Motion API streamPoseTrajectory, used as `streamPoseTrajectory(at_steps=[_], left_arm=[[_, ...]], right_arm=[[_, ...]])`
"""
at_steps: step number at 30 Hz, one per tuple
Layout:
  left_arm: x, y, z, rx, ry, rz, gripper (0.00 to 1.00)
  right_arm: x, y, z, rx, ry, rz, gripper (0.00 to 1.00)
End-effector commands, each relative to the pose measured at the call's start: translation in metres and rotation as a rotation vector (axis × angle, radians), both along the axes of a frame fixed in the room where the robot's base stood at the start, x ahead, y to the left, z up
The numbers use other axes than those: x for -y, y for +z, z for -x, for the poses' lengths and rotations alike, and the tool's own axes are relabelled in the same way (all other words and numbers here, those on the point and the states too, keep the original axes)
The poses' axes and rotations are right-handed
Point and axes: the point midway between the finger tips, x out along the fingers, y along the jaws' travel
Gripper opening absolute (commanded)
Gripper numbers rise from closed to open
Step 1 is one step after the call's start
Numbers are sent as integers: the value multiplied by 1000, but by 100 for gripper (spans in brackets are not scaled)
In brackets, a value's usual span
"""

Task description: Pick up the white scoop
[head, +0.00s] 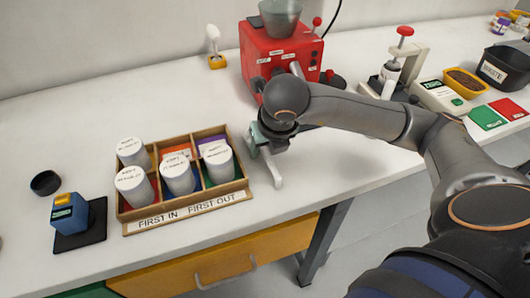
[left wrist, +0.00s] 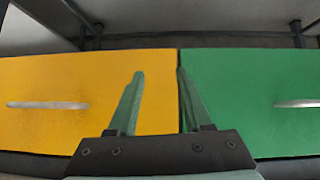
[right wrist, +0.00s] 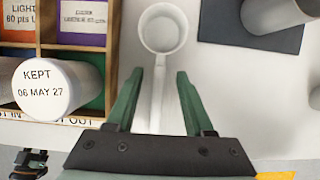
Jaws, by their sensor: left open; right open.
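The white scoop (right wrist: 163,30) lies on the white table in the right wrist view, its round cup away from me and its handle pointing back toward me. My right gripper (right wrist: 160,85) is open, with the handle between its two green fingers; I see no clear contact. In the head view the right gripper (head: 262,143) is over the scoop, whose handle (head: 278,174) shows while the cup is hidden. My left gripper (left wrist: 158,78) is open and empty before the drawer fronts, outside the head view.
A wooden rack (head: 187,205) with white-lidded canisters stands close left of the right gripper. The red grinder (head: 270,60) stands behind it. Yellow (left wrist: 65,95) and green (left wrist: 250,100) drawer fronts face the left gripper.

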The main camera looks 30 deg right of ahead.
Motion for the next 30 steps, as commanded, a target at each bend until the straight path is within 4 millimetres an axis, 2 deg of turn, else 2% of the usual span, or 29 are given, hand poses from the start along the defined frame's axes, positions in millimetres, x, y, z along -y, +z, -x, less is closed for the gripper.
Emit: streamPoseTrajectory(at_steps=[3,10,24,30], left_arm=[[0,0,0,0,0,0,50],[-1,0,0,0,1,-1,50],[-1,-1,1,-2,1,-2,50],[-2,-2,1,-3,2,-3,50]], right_arm=[[1,-8,-3,0,0,0,52],[0,-9,-4,1,1,0,52],[0,-9,-4,1,2,-1,0],[0,-9,-4,1,2,-1,0]])
